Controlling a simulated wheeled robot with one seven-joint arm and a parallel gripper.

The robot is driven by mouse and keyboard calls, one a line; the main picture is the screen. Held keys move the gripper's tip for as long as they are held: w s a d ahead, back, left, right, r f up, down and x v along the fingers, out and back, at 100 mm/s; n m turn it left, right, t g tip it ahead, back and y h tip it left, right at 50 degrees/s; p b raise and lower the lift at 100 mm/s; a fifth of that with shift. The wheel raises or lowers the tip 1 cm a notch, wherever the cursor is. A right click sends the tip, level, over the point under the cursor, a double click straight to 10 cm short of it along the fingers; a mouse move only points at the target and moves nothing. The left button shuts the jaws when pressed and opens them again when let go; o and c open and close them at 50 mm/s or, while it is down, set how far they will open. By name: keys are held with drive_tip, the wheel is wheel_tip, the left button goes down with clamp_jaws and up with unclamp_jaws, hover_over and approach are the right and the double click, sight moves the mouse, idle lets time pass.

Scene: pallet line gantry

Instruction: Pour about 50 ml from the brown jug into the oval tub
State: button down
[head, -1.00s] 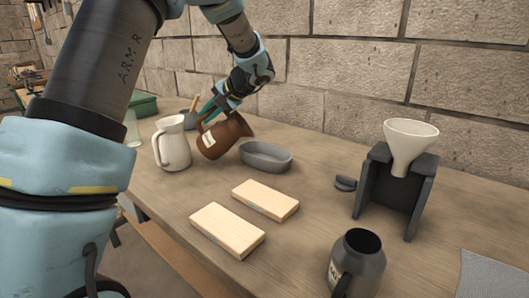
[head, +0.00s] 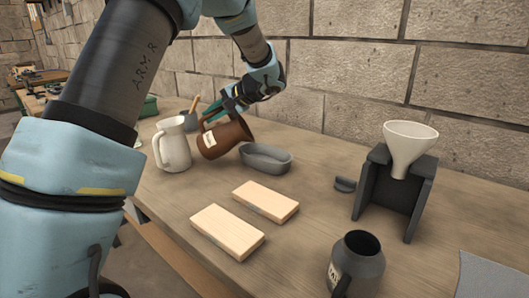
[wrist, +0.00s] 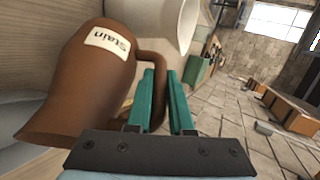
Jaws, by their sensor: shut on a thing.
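The brown jug (head: 225,138) has a white label that reads "Stain" in the wrist view (wrist: 75,85). My gripper (head: 208,114) is shut on the jug's handle; its green fingers (wrist: 160,98) show on either side of the handle in the wrist view. The jug is tilted to the right, its mouth toward the grey oval tub (head: 266,158). The tub stands on the table just right of the jug. I cannot see any liquid stream or the level inside the tub.
A white pitcher (head: 173,145) stands close left of the jug. Two pale wooden blocks (head: 266,200) (head: 228,231) lie in front of the tub. A white funnel (head: 409,143) in a dark stand (head: 388,190) and a dark grey jug (head: 357,264) stand to the right. A stone wall is behind.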

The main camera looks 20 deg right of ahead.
drive_tip(key=shift+s+d+r+t+y+p, duration=0.25)
drive_tip(key=shift+d+r+t+y+p, duration=0.15)
drive_tip(key=shift+d+r+y+p, duration=0.25)
idle(2.4)
drive_tip(key=shift+a+f+b, duration=0.3)
drive_tip(key=shift+b, duration=0.15)
drive_tip(key=a+g+h, duration=0.1)
drive_tip(key=w+a+f+h+b, duration=0.1)
drive_tip(key=shift+a+n+g+h, duration=0.2)
drive_tip(key=shift+n+g+h, duration=0.1)
drive_tip(key=shift+g+h, duration=0.1)
drive_tip(key=shift+f+h, duration=0.1)
drive_tip(key=shift+h, duration=0.15)
drive_tip(key=shift+w+a+f+g+h, duration=0.1)
drive_tip(key=shift+w+a+g+h, duration=0.05)
drive_tip(key=shift+g+h, duration=0.15)
drive_tip(key=shift+a, duration=0.1)
idle(0.8)
